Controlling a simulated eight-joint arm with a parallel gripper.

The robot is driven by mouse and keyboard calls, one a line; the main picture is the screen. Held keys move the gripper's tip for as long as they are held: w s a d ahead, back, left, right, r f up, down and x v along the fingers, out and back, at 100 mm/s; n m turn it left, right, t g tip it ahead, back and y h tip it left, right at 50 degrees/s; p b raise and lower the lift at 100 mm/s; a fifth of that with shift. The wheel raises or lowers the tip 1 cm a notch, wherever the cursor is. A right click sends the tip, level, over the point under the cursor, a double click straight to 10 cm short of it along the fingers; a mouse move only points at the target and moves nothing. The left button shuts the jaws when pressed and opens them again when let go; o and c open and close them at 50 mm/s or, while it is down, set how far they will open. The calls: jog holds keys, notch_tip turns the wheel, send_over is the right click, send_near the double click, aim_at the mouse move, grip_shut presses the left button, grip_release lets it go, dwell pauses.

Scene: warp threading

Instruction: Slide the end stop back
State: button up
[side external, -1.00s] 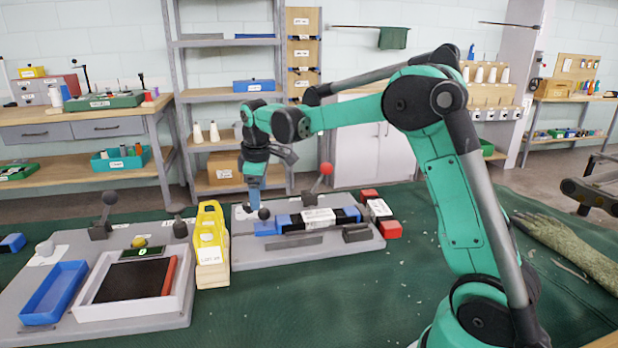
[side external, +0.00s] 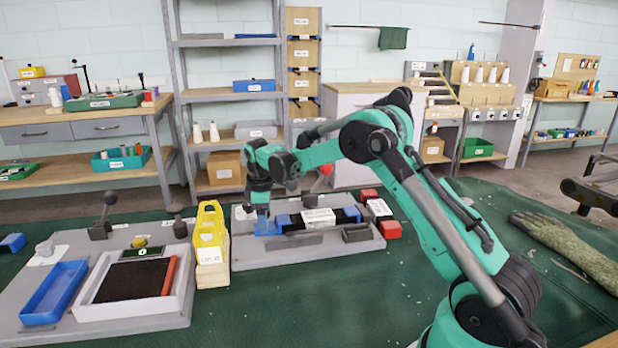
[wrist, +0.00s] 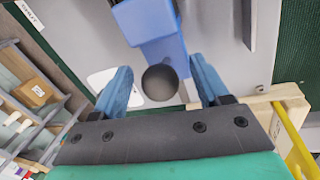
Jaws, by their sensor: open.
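The end stop is a blue block (wrist: 158,30) with a dark round knob (wrist: 160,82), seen in the wrist view. In the side external view its blue body (side external: 270,229) sits at the left end of the long blue-and-black assembly on the grey plate. My gripper (wrist: 161,77) is open, with one blue finger on each side of the knob and gaps visible between. In the side external view my gripper (side external: 261,224) is low over the plate's left end, pointing down and hiding the knob.
A yellow-and-wood holder (side external: 211,250) stands close left of the grey plate (side external: 300,255). Red blocks (side external: 391,230) sit at the plate's right end. The green cloth in front is clear.

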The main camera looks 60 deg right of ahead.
grip_shut()
dwell(1.3)
